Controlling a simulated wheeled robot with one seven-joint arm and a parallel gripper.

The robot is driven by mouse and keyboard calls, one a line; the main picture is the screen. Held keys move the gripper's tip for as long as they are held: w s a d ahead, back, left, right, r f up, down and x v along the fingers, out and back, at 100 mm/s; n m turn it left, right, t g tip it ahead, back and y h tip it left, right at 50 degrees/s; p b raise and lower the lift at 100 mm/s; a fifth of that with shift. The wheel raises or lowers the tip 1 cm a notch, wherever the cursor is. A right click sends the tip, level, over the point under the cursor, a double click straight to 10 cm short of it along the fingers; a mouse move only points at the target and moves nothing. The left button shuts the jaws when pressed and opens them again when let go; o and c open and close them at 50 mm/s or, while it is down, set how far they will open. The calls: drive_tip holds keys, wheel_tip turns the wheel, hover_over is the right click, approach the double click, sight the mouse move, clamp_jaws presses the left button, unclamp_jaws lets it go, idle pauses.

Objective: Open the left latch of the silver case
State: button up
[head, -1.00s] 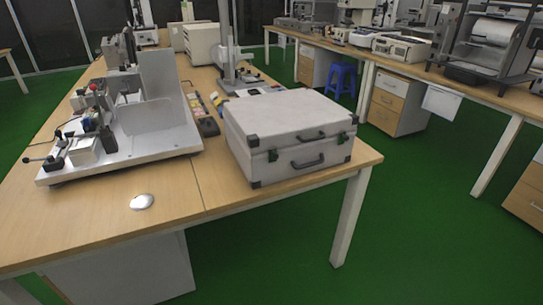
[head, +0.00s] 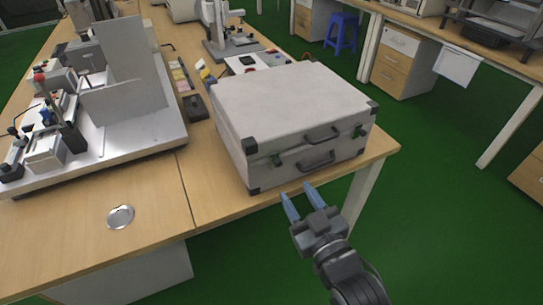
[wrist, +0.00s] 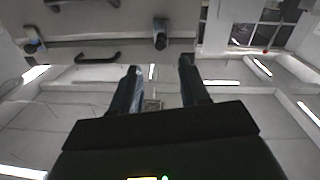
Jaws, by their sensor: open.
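The silver case (head: 285,95) stands closed at the near right corner of the wooden table in the head view. Its left latch (head: 277,160) is a small dark-green piece on the front, left of the black handles. The right latch (head: 359,132) is right of them. My gripper (head: 297,192) is open and empty, in front of and below the case front, apart from it. In the wrist view, which appears upside down, the open fingers (wrist: 161,68) point towards a dark latch (wrist: 160,34), apparently the left one. A black handle (wrist: 98,60) shows beside it.
A metal test rig (head: 110,125) stands on the table (head: 150,225) left of the case. A white round disc (head: 120,217) lies near the table's front. A small dark box (head: 196,107) sits beside the case. Green floor (head: 450,220) is open at the right.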

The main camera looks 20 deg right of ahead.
sight(279, 165)
drive_tip(key=shift+w+d+p, duration=0.2)
drive_tip(key=shift+w+p, duration=0.3)
drive_tip(key=shift+w, duration=3.5)
drive_tip(key=shift+c, duration=0.3)
clamp_jaws()
